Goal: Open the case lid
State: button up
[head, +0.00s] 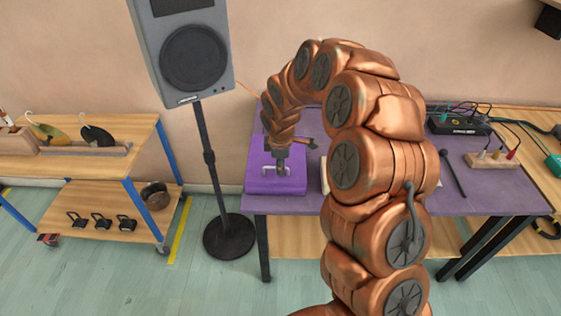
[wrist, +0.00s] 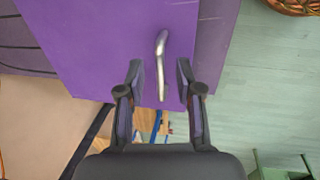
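The purple case (head: 262,181) stands at the left end of the purple-topped table, and its lid looks closed. A silver bar handle (head: 270,171) is on it. In the wrist view the purple case panel (wrist: 100,35) fills the upper left, with the handle (wrist: 161,62) near the middle. My gripper (wrist: 158,72) is open, with one dark finger on each side of the handle. The fingers look apart from the handle; their depth relative to it is hard to tell. In the head view my gripper (head: 281,160) is small and partly hidden at the case.
The purple table (head: 480,195) holds a black box with cables (head: 458,125), a mallet (head: 452,172) and a wooden block with plugs (head: 491,159). A speaker stand (head: 210,165) is left of the case. A wooden shelf cart (head: 95,165) stands farther left.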

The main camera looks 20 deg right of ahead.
jog(key=shift+f, duration=0.15)
jog(key=shift+c, duration=0.4)
grip_shut()
